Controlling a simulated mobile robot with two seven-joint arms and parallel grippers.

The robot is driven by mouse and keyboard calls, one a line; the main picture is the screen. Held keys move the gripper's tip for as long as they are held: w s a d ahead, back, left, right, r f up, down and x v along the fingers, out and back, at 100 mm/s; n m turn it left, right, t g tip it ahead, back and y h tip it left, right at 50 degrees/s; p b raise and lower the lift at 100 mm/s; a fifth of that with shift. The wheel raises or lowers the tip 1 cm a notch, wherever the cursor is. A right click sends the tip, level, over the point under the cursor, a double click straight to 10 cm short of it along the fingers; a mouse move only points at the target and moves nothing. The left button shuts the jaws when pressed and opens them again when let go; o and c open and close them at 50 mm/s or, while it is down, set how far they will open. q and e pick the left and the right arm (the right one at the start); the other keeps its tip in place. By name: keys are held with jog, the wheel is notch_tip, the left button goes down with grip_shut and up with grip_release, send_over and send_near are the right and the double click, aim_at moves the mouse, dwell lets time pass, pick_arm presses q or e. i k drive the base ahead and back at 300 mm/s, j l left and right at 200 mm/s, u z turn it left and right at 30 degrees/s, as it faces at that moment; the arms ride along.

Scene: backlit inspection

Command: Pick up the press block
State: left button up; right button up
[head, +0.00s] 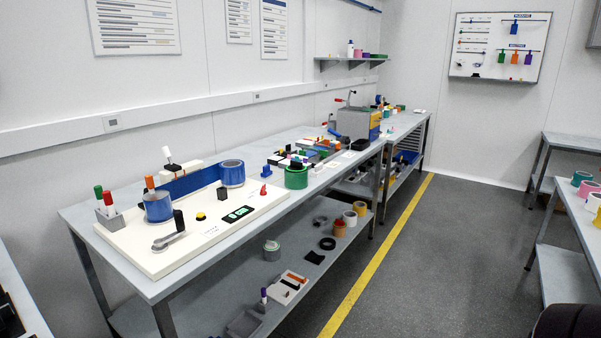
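I cannot tell for certain which thing is the press block. Candidates on the long grey bench (83,213) are small: a black block (178,220) and a dark block (222,194) on the white board (160,263), and a blue stepped block (267,171) behind the board's right end. A grey press-like machine (354,124) with a red-tipped lever stands farther along the bench. Neither of my grippers is in view.
Blue tape rolls (232,173), a green roll (296,178) and markers (107,201) crowd the bench. Its lower shelf (222,290) holds more rolls. A yellow line (378,254) runs along the open floor. Another table (565,265) stands at right.

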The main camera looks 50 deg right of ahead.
aim_at(267, 173)
jog(key=z, duration=1.2)
